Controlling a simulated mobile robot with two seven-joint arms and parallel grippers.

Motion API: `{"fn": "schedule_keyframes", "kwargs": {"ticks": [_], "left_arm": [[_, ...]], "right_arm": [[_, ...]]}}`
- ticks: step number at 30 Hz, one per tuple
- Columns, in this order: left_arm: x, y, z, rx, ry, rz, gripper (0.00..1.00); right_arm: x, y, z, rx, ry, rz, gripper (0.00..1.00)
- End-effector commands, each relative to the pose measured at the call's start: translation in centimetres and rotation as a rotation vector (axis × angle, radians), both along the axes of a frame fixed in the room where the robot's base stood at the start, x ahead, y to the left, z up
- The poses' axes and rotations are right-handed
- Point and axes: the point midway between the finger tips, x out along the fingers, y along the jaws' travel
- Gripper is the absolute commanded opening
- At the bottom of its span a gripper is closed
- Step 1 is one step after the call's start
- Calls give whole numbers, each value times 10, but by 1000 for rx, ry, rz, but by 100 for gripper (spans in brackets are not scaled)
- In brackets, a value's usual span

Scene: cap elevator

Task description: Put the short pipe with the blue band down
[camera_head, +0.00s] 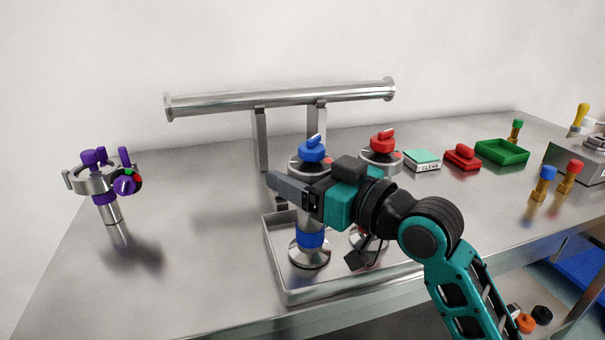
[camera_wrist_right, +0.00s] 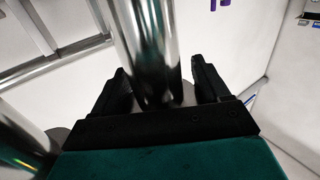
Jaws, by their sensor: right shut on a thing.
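The short pipe with the blue band (camera_head: 311,240) is upright over the left part of the shallow metal tray (camera_head: 282,288). Its wide lower flange is at or just above the tray floor; I cannot tell if it touches. A blue-knobbed cap (camera_head: 312,150) shows at its upper end. My right gripper (camera_head: 290,189) is shut around the pipe's shiny upper body, hiding part of it. In the right wrist view the pipe (camera_wrist_right: 146,45) stands between the two black fingers. My left gripper is not in view.
A second short pipe with a red-knobbed cap (camera_head: 381,142) stands close on the right, partly behind my arm. A long horizontal pipe (camera_head: 280,98) on posts is behind. A purple-knobbed fixture (camera_head: 103,182) is at left. A green tray (camera_head: 502,151) is at right.

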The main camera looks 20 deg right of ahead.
Motion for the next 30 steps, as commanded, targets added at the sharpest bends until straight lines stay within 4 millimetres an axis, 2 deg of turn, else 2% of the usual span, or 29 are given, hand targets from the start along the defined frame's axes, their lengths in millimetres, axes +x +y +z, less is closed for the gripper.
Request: {"fn": "schedule_keyframes", "kwargs": {"ticks": [5,6,8,17,20,30], "left_arm": [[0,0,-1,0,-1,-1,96],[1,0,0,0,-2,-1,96],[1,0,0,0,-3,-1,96],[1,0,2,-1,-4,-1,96],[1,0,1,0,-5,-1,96],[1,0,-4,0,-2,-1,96]], "right_arm": [[0,0,-1,2,-6,0,0],[0,0,-3,1,1,0,79],[0,0,-3,1,1,0,85],[0,0,1,1,0,0,86],[-6,-5,-1,-1,2,-2,86],[-63,-42,-3,-4,4,-2,86]]}}
